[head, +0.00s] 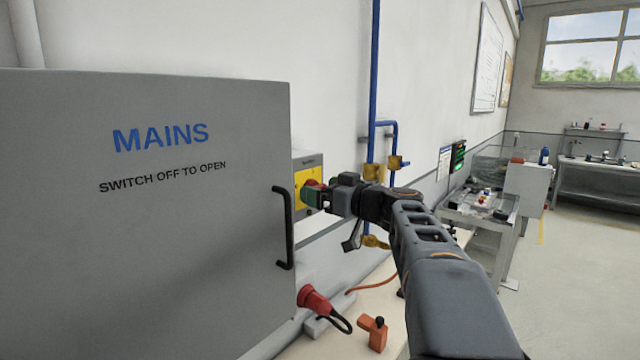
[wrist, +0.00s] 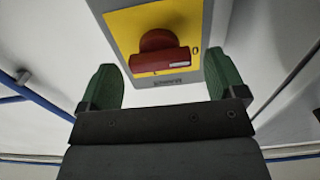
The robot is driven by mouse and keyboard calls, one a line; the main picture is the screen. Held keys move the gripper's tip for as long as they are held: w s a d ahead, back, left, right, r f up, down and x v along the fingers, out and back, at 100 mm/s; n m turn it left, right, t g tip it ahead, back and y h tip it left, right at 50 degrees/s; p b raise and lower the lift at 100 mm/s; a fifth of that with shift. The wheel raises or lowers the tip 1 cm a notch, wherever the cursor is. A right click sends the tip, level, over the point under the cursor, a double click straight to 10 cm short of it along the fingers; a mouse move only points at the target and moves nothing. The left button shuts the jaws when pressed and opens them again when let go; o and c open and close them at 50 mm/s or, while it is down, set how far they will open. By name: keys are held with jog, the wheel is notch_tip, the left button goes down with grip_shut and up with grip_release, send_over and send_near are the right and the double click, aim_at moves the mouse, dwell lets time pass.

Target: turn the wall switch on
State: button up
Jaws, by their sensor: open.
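The wall switch is a grey box with a yellow plate (wrist: 120,24) and a red rotary knob (wrist: 160,55). In the wrist view the knob lies beyond and between the two green fingers of my gripper (wrist: 162,84), which are apart and empty. The knob's handle bar lies roughly crosswise in that view. In the head view the switch box (head: 308,160) is on the wall just right of the grey cabinet, and my gripper (head: 312,190) is in front of it, hiding part of the knob. I cannot tell the gap to the knob.
The grey MAINS cabinet (head: 150,260) with a black handle (head: 285,228) stands close on the left. A red plug (head: 314,300) and an orange block (head: 373,333) lie on the surface below. Blue pipes (head: 374,80) run down the wall. A workbench (head: 480,215) stands farther right.

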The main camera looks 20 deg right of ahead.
jog(key=shift+w+a, duration=0.3)
jog(key=shift+w, duration=0.35)
jog(key=c, duration=0.9)
jog(key=shift+f+m+b, duration=0.15)
jog(key=shift+m+b, duration=0.15)
jog(key=shift+b, duration=0.05)
jog(key=shift+d+m+b, duration=0.2)
jog(key=shift+m+b, duration=2.45)
jog(key=shift+m, duration=6.05)
